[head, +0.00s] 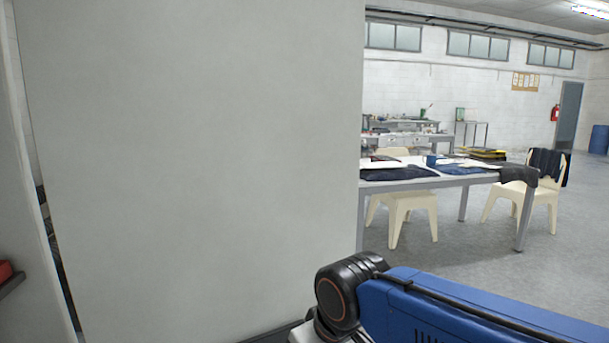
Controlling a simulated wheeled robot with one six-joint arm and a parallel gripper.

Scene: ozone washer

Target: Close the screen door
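A large plain pale grey panel (200,165) fills the left and middle of the head view at close range. I cannot tell whether it is the screen door or a fixed wall; no handle or mesh shows on it. A narrow gap with dark things behind it runs down its left edge. My blue arm with a black joint reaches in from the lower right, in front of the panel's lower right part. My gripper is out of view.
A work table (485,178) with folded dark clothes stands at the right, with cream chairs (405,208) around it. A red object (6,271) sits on a dark ledge at far left. Grey floor (560,260) is open at the right.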

